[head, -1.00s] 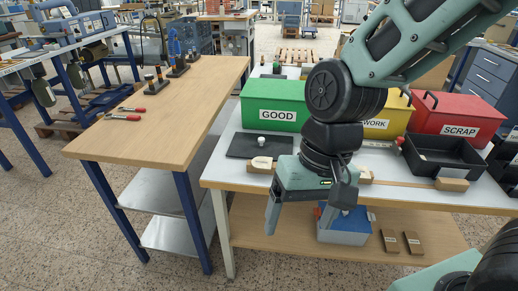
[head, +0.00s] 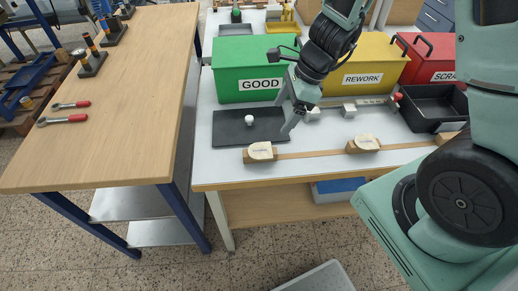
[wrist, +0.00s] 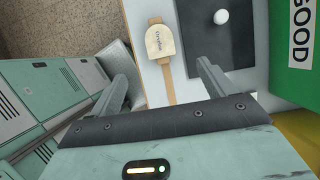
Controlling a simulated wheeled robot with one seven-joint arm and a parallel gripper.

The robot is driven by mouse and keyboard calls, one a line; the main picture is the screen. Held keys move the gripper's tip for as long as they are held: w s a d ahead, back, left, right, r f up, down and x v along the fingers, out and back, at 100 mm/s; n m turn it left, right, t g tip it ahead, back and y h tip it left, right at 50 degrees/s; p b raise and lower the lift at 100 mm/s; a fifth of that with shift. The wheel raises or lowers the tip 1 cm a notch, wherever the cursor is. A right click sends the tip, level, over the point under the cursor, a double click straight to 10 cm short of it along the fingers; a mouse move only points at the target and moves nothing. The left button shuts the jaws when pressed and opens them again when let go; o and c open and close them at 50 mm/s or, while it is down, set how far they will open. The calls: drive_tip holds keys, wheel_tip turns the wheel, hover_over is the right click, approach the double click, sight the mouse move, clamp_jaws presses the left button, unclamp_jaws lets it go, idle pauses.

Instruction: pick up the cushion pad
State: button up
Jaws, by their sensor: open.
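A flat dark pad (head: 228,128) with a small white knob (head: 249,120) lies on the white bench top in front of the green box. I cannot tell for sure whether it is the cushion pad. It also shows in the wrist view (wrist: 235,45), right of a cream, rounded, lettered piece (wrist: 160,42) on a wooden strip. My gripper (head: 287,112) is above the pad's right end in the head view. In the wrist view its two fingers (wrist: 162,78) are apart with nothing between them; the pad lies beyond the right finger.
Green GOOD (head: 240,68), yellow REWORK (head: 362,70) and red SCRAP (head: 430,62) boxes stand behind. Two cream-topped wooden blocks (head: 362,143) sit along the strip at the front. A black tray (head: 432,108) is on the right. A wooden table (head: 130,90) stands left.

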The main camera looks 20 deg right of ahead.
drive_tip(key=b, duration=0.2)
approach(261, 151)
drive_tip(key=shift+x, duration=1.05)
drive_tip(key=shift+b+x, duration=0.5)
drive_tip(key=shift+x, duration=2.05)
drive_tip(key=c, duration=1.1)
